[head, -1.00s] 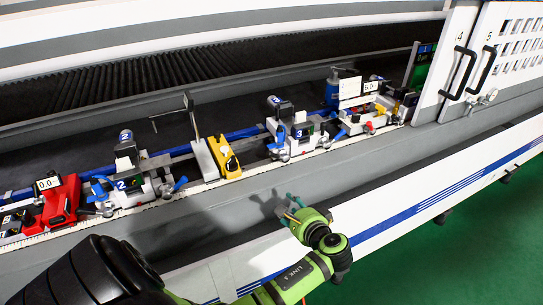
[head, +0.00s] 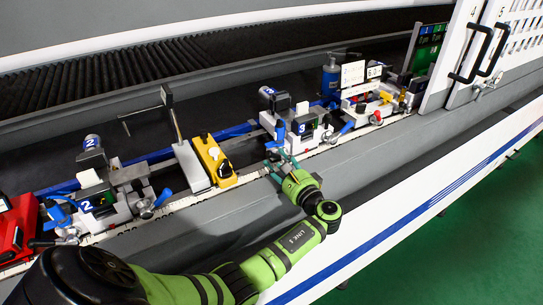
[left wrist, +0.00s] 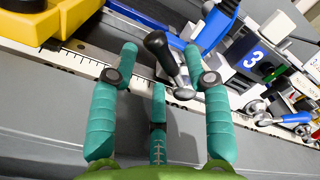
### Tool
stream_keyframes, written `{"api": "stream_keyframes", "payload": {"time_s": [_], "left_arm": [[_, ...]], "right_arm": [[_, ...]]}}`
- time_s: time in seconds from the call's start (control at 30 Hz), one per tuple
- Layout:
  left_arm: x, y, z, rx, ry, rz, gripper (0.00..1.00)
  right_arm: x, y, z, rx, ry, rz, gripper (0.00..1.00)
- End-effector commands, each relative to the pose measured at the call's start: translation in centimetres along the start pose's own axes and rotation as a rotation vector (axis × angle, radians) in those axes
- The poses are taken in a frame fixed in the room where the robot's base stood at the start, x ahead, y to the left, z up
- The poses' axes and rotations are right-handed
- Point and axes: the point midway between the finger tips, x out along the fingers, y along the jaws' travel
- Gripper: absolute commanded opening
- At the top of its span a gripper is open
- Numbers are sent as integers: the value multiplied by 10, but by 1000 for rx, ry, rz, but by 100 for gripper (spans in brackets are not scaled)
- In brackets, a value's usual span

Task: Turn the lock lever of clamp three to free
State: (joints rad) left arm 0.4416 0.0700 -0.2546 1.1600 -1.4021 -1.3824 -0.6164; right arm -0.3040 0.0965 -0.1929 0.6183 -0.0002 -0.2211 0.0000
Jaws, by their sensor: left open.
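Clamp three (head: 301,128) is a grey-white clamp with a blue "3" label on the rail. The label also shows at the right of the left wrist view (left wrist: 258,58). A black-handled lever (left wrist: 163,54) with a metal shaft stands at its left side; which way counts as free cannot be told. My left gripper (head: 279,163) is in front of the clamp's lower left side. In the left wrist view my left gripper (left wrist: 160,52) is open, its teal fingers on either side of the black handle. Contact cannot be made out. My right gripper is not in view.
A blue handle (left wrist: 217,24) rises close to the right finger. A blue lever (left wrist: 296,118) is at the clamp's right. A yellow block (head: 214,159) stands to the left, and clamp two (head: 115,195) further left.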

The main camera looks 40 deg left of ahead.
Motion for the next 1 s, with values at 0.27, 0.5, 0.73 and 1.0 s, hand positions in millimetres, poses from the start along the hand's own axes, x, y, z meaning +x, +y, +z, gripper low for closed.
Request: {"api": "stream_keyframes", "payload": {"time_s": [0.27, 0.5, 0.73, 1.0], "left_arm": [[33, -1, 1, -1, 0, 1, 49], [36, 0, 0, -1, 1, 2, 49], [36, 0, 0, -1, 1, 2, 0], [36, -1, 0, 7, 1, 1, 0]], "right_arm": [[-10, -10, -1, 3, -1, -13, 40], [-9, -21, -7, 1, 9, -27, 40], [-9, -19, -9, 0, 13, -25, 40], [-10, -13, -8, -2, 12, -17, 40]]}}
